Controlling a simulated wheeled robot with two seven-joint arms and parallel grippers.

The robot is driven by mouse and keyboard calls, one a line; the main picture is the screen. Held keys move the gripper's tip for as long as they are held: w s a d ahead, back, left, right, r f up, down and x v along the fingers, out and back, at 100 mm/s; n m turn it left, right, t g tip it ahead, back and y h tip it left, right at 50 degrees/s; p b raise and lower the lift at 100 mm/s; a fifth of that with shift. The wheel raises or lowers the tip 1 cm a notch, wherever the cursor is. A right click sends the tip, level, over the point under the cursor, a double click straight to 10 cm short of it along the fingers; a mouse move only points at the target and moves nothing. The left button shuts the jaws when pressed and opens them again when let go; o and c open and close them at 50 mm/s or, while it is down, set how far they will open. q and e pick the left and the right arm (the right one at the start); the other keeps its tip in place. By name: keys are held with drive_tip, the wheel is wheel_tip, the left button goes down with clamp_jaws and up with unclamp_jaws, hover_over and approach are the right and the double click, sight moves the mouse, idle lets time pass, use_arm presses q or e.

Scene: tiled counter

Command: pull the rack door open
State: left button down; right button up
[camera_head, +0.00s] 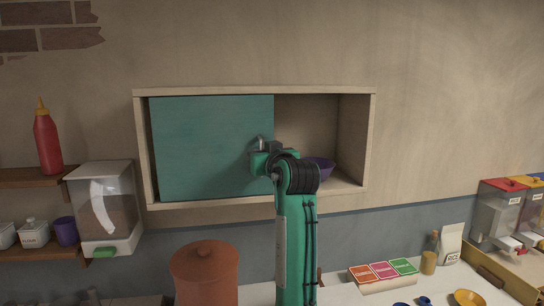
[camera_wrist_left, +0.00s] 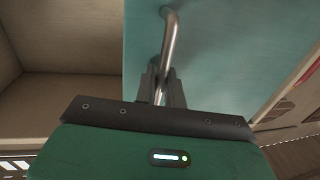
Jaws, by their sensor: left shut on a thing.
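The wooden rack (camera_head: 255,91) hangs on the wall. Its flat teal door (camera_head: 210,145) covers the left part of the front; the right part is uncovered. The door also fills the middle of the left wrist view (camera_wrist_left: 225,50). A bent metal handle (camera_wrist_left: 171,42) is fixed to the door near its right edge in the head view. My left gripper (camera_wrist_left: 161,88) is shut on the lower part of this handle. In the head view, my left gripper (camera_head: 262,147) is at the door's right edge, and my wrist hides part of the rack opening. My right gripper is not in view.
A purple bowl (camera_head: 321,169) stands inside the uncovered right part of the rack, partly behind my wrist. A dispenser (camera_head: 106,205) hangs left of the rack. A brown lidded pot (camera_head: 204,274) stands below. Small coloured boxes (camera_head: 382,271) lie on the counter to the right.

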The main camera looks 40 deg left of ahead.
use_arm(q)
drive_tip(key=shift+s+a, duration=0.1)
drive_tip(key=c, duration=1.8)
unclamp_jaws()
drive_tip(key=shift+c, duration=0.2)
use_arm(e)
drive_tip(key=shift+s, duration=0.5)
